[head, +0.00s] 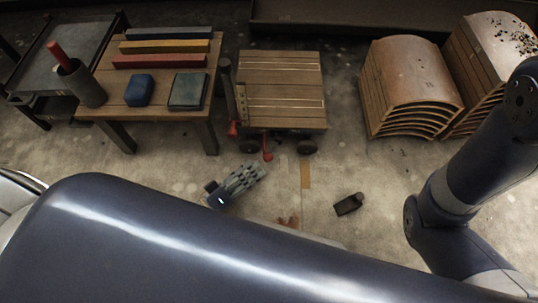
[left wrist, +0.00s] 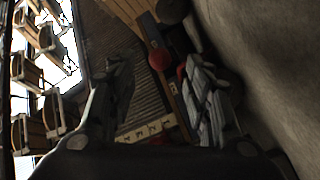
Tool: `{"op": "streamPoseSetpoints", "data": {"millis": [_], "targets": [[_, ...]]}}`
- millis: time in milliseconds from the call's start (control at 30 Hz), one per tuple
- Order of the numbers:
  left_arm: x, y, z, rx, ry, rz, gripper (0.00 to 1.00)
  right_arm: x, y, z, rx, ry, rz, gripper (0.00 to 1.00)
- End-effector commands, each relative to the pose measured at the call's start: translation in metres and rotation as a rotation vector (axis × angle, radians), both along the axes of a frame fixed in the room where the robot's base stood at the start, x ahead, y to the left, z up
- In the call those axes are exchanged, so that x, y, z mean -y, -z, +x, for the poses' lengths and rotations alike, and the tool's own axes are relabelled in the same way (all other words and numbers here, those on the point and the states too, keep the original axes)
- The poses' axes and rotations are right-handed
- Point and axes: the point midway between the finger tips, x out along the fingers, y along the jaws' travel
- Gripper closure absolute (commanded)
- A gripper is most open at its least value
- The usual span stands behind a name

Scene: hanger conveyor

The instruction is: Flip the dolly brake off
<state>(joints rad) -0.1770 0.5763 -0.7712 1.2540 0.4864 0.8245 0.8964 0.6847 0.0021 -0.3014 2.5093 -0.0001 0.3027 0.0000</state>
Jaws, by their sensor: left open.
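The dolly (head: 280,85) has a slatted wooden deck, dark wheels and a dark upright post at its left side. A red brake lever (head: 267,152) sticks out low at its front edge, with another red part (head: 233,129) at the front left corner. My left gripper (head: 254,172) is just in front of and below the dolly, open and empty, close to the red lever. In the left wrist view, a red knob (left wrist: 159,59) shows between the spread fingers, apart from both. My right gripper is out of view.
A wooden table (head: 113,88) with coloured bars, two blocks and a grey cup stands left of the dolly. Stacks of curved wooden pieces (head: 410,80) stand to the right. A small dark object (head: 349,204) lies on the floor. The floor before the dolly is mostly clear.

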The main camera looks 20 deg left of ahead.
Motion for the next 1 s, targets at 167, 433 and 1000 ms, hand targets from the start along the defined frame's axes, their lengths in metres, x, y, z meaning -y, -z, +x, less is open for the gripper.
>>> {"op": "streamPoseSetpoints", "data": {"millis": [167,433,1000], "targets": [[0.019,0.003,0.032,0.005,0.001,-0.001,0.54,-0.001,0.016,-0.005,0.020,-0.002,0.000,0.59],[0.035,0.002,0.060,0.002,0.001,0.002,0.54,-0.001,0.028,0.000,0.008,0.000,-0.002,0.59],[0.038,0.000,0.064,0.002,0.001,0.004,1.00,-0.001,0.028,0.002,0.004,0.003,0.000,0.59]]}}
